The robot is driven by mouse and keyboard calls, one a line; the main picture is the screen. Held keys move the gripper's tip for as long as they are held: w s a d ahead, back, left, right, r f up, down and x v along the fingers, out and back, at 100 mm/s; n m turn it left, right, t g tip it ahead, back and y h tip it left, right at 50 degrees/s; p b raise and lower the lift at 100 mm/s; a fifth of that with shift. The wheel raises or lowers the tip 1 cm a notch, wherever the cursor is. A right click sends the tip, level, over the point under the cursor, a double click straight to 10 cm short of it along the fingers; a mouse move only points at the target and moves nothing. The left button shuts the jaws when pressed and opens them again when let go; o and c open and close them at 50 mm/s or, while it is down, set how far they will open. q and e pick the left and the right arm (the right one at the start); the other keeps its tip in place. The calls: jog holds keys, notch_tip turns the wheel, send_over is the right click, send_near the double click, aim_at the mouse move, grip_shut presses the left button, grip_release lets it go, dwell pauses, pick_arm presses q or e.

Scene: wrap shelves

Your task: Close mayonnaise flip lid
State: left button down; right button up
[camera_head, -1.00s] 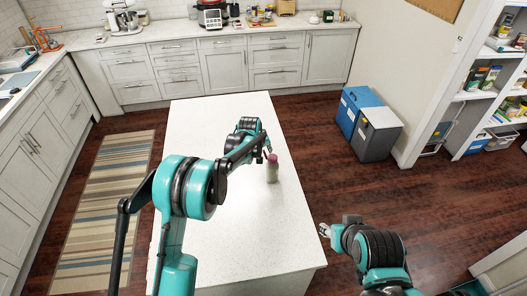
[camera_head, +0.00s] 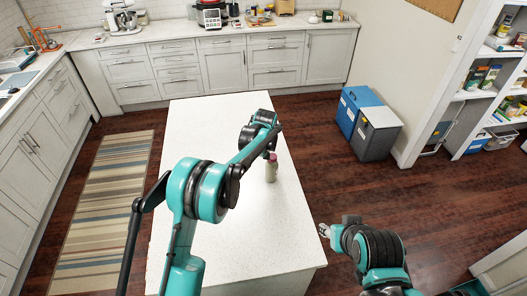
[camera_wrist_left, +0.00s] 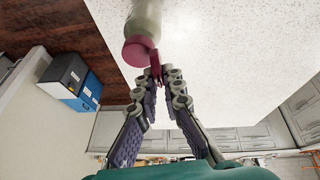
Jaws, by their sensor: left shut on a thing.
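The mayonnaise bottle (camera_head: 271,172) stands upright on the white island counter, with a dark pink cap. In the left wrist view the pale bottle (camera_wrist_left: 147,17) comes in from the top, and its pink cap (camera_wrist_left: 137,48) has the flip lid (camera_wrist_left: 155,67) swung out to the side. My left gripper (camera_wrist_left: 162,76) has its fingertips drawn together at the flip lid's end, shut on it. In the head view these fingers are mostly hidden behind my arm. My right gripper (camera_head: 325,230) is off the counter's right side, away from the bottle; its fingers are too small to read.
The white island counter (camera_head: 215,250) is otherwise bare around the bottle. Blue and grey bins (camera_head: 378,135) stand on the wooden floor to the right. Cabinets (camera_head: 215,68) line the back wall, and stocked shelves (camera_head: 480,97) stand at far right.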

pick_arm(q)
jog(key=shift+w+d+m+g+y+b, duration=0.2)
jog(key=shift+d+y+b, duration=0.25)
jog(key=shift+y, duration=0.65)
jog(key=shift+w+d+m+g+y+b, duration=0.1)
jog(key=shift+d+m+g+y+b, duration=0.15)
jog(key=shift+d+y, duration=0.6)
jog(key=shift+a+y, duration=0.3)
jog(key=shift+y, duration=0.05)
jog(key=c, duration=1.6)
grip_release()
jog(key=shift+c, duration=0.2)
jog(key=v, duration=1.2)
